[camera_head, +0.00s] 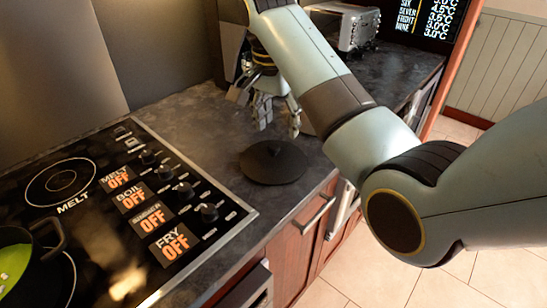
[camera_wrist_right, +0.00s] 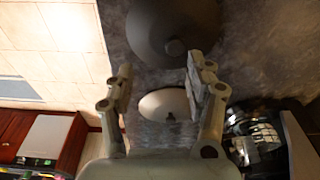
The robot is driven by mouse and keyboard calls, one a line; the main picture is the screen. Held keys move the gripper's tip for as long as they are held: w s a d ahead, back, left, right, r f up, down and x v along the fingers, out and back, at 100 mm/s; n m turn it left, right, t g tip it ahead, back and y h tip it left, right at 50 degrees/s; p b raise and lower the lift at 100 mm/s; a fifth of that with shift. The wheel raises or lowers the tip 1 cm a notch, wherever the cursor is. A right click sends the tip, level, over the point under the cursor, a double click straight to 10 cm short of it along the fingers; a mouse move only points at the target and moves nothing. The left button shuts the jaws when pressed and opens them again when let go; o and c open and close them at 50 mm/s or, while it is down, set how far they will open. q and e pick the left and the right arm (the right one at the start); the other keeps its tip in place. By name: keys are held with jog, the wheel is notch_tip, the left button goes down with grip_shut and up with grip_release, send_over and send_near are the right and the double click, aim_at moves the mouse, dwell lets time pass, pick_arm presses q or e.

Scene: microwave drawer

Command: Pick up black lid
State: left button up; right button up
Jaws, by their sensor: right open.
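The black lid (camera_head: 273,163) lies flat on the dark countertop, close to its front edge and right of the cooktop. In the right wrist view the black lid (camera_wrist_right: 172,28) is at the top, with a round knob at its middle. My right gripper (camera_head: 270,112) is open and empty, just behind the lid in the head view. In the wrist view its fingers (camera_wrist_right: 163,88) are spread apart, with the lid beyond their tips. A pale round lid (camera_wrist_right: 160,101) with a dark knob shows between the fingers. My left gripper is not in view.
The cooktop (camera_head: 128,200) with knobs fills the left, with a dark pot (camera_head: 30,262) holding something green at its lower left corner. A silver appliance (camera_head: 345,27) stands at the back. Bare countertop (camera_head: 190,118) lies left of the gripper. A drawer handle (camera_head: 312,215) juts out below the counter edge.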

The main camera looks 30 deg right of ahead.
jog(key=shift+w+a+r+m, duration=0.15)
jog(key=shift+w+r+m, duration=0.15)
jog(key=shift+w+r, duration=0.2)
jog(key=shift+w+a+r+m, duration=0.15)
jog(key=shift+w+r+m, duration=0.2)
jog(key=shift+w, duration=0.2)
send_over(273, 145)
jog(key=f, duration=0.4)
jog(key=shift+s+a+f, duration=0.15)
jog(key=shift+s+f, duration=0.15)
jog(key=shift+f, duration=0.05)
jog(key=f, duration=0.3)
jog(key=f+p, duration=0.1)
jog(key=f, duration=0.1)
jog(key=shift+w+d+f, duration=0.2)
jog(key=shift+w+f, duration=0.1)
grip_shut()
